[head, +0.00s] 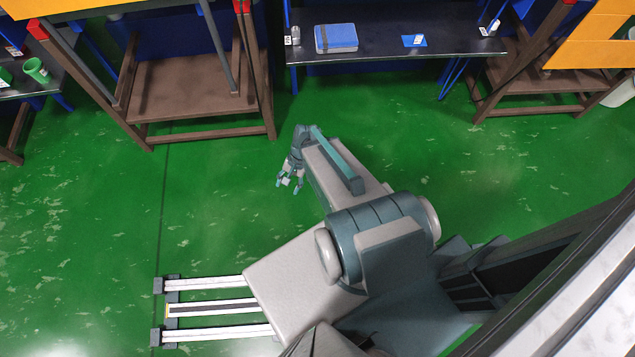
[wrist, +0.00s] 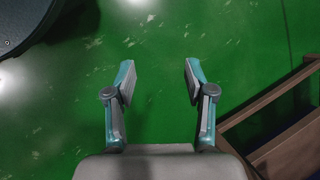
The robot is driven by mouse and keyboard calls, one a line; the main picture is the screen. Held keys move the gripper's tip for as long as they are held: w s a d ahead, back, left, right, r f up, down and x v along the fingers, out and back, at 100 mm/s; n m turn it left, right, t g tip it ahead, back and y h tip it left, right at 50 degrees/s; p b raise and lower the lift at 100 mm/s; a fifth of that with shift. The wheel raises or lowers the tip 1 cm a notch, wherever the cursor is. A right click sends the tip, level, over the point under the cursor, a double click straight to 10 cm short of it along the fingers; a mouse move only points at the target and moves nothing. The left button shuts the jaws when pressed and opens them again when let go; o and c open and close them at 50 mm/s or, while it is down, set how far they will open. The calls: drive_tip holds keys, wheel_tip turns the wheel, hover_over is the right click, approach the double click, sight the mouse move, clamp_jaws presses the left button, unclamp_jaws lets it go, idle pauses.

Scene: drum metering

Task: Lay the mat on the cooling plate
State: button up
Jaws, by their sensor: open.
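My gripper (head: 290,183) hangs over the bare green floor, in front of the dark bench and well apart from it. In the wrist view my gripper (wrist: 158,75) is open, with nothing between its fingers. A small flat blue piece (head: 412,41) with a white patch lies on the bench; it may be the mat, but I cannot tell for sure. A thicker blue block with a grey band (head: 337,38) lies to its left. I cannot make out which thing is the cooling plate.
The dark bench (head: 385,52) stands at the back, with small labelled items at both ends. Brown wooden racks stand at its left (head: 190,90) and right (head: 525,85). A wooden frame (wrist: 290,150) shows at the wrist view's right. The green floor (head: 100,215) at left is clear.

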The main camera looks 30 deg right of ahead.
drive_tip(key=s+f+n+g+h, duration=0.2)
drive_tip(key=s+n, duration=0.3)
drive_tip(key=s, duration=0.4)
drive_tip(key=s+f+n+g+h, duration=0.3)
drive_tip(key=s+n+g, duration=0.1)
drive_tip(key=s, duration=0.5)
drive_tip(key=shift+s+a+f+n, duration=0.15)
drive_tip(key=shift+s+a+n, duration=0.15)
drive_tip(key=shift+n, duration=0.4)
wheel_tip(320, 180, up, 10)
drive_tip(key=p, duration=0.9)
drive_tip(key=shift+f+p, duration=0.2)
drive_tip(key=shift+p, duration=0.15)
